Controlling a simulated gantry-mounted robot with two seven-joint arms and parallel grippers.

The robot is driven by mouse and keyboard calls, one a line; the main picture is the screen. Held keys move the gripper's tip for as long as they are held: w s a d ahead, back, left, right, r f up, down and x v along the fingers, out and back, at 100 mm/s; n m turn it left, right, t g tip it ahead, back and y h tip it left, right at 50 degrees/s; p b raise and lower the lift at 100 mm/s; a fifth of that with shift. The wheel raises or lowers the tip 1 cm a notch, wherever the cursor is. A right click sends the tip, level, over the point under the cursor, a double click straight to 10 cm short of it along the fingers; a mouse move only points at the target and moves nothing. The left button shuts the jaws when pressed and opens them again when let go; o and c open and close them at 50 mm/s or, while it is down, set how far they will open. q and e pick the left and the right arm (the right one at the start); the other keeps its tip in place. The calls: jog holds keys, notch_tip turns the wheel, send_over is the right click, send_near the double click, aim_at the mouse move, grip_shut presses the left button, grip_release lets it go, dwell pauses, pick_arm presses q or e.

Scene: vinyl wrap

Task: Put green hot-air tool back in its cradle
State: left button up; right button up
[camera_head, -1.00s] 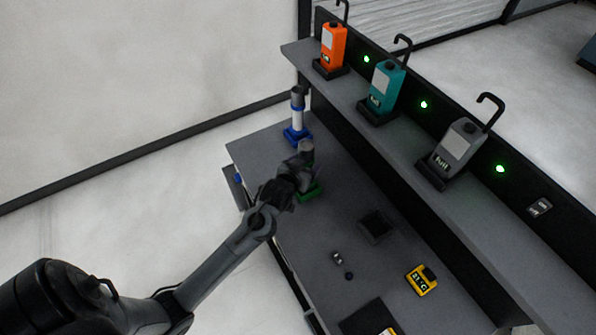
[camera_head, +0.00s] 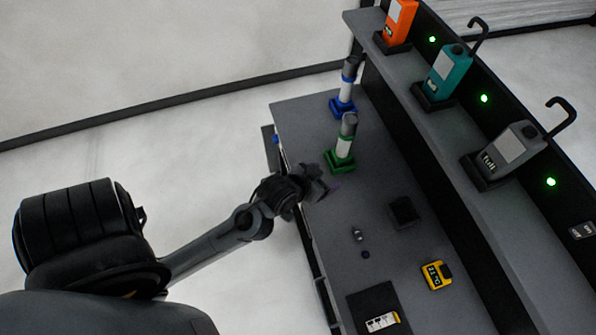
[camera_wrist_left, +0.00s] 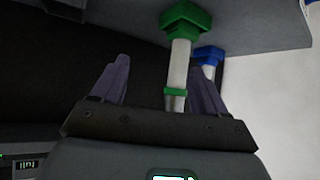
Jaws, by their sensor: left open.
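The green hot-air tool (camera_head: 345,139) stands upright in its green cradle (camera_head: 339,162) on the bench, in front of the blue one. It also shows in the left wrist view (camera_wrist_left: 179,65), seated in the green cradle (camera_wrist_left: 187,18). My left gripper (camera_head: 325,186) is open and empty at the bench's left edge, apart from the tool and nearer to me. In the left wrist view its two fingers (camera_wrist_left: 160,85) are spread, and the tool shows beyond them. My right gripper is not in view.
The blue hot-air tool (camera_head: 347,84) stands behind the green one. A dark square holder (camera_head: 404,210), a yellow meter (camera_head: 436,275) and a dark mat (camera_head: 368,302) lie on the bench. The raised shelf (camera_head: 440,140) carries orange, teal and grey units.

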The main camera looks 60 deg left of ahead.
pick_arm(q)
jog(key=s+d+f+m+g, duration=0.1)
jog(key=s+d+f+g, duration=0.1)
jog(key=s, duration=0.5)
jog(key=s+d+f+m+g+h, duration=0.1)
jog(key=s+d+f+m+g, duration=0.1)
jog(key=s+d+g, duration=0.2)
jog(key=s, duration=0.3)
jog(key=shift+s+m+g+h, duration=0.25)
jog(key=shift+m+g+h, duration=0.05)
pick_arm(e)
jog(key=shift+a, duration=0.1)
